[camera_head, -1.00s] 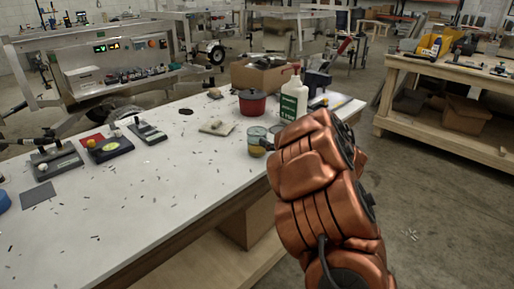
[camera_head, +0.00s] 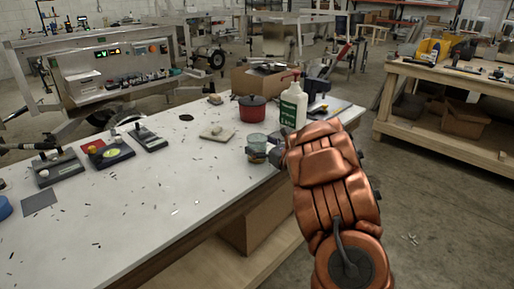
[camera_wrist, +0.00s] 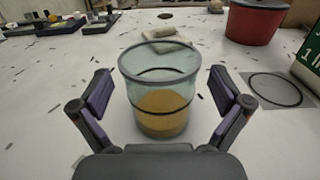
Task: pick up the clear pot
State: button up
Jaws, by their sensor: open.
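The clear pot (camera_wrist: 160,85) is a see-through, greenish cup with a dark rim and a yellow-brown layer at its bottom. It stands upright on the white table. In the head view the pot (camera_head: 256,142) is near the table's right edge, partly hidden by my arm. My gripper (camera_wrist: 161,95) is open, with one purple-padded finger to the left and one to the right of the pot in the wrist view. Gaps show between the fingers and the pot. In the head view my gripper is mostly hidden behind my copper-coloured arm.
A red pot (camera_head: 252,108) and a white bottle with a red top (camera_head: 292,105) stand behind the clear pot. A pale flat block (camera_head: 217,133) lies behind left. Several small devices (camera_head: 108,152) sit farther left. Small dark bits are scattered on the table (camera_head: 150,215).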

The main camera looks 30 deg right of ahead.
aim_at(257, 138)
jog(key=shift+w+a, duration=0.1)
jog(key=shift+w, duration=0.35)
jog(key=shift+c, duration=0.3)
jog(key=c, duration=1.3)
jog(key=shift+r, duration=0.85)
jog(key=shift+r+b, duration=0.45)
jog(key=shift+r, duration=0.5)
jog(key=a+r+b+v, duration=0.1)
jog(key=a+b+v, duration=0.1)
jog(key=v, duration=1.3)
jog(key=shift+s+a+r+b, duration=0.35)
jog(key=shift+s+a, duration=0.35)
jog(key=shift+a, duration=0.3)
